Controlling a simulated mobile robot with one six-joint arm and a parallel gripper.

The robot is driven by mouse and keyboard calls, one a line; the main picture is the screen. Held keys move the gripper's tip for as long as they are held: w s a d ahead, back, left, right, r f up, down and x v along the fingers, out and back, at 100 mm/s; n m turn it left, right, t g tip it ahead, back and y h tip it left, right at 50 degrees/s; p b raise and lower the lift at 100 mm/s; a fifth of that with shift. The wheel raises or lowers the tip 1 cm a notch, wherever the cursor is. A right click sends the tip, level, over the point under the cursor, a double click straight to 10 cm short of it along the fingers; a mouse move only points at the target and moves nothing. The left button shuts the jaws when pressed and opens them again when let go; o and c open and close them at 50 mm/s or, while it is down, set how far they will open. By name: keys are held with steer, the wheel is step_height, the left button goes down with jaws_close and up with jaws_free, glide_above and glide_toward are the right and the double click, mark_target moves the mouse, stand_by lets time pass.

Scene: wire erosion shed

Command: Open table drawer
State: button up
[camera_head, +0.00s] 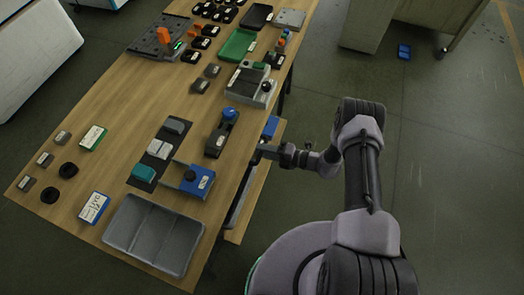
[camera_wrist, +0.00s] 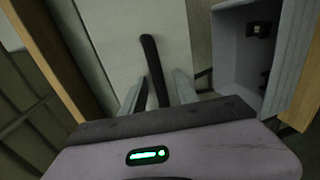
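The wooden table (camera_head: 120,95) runs diagonally through the left of the head view. In the wrist view a pale flat panel with the look of a drawer front (camera_wrist: 115,35) is ahead of me, carrying a long black bar handle (camera_wrist: 152,62). My gripper (camera_wrist: 157,88) is open, with one grey finger on each side of the handle and visible gaps. The handle's lower end is hidden behind the gripper body. In the head view my gripper (camera_head: 262,151) is at the table's right edge.
A pale open compartment (camera_wrist: 281,65) with dark items inside is right of the panel in the wrist view. Wooden uprights flank both sides. A lower wooden ledge (camera_head: 257,183) runs beside the table edge. Floor right of my arm is clear; a blue item (camera_head: 404,52) lies beyond.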

jaws_close()
stand_by(1.4)
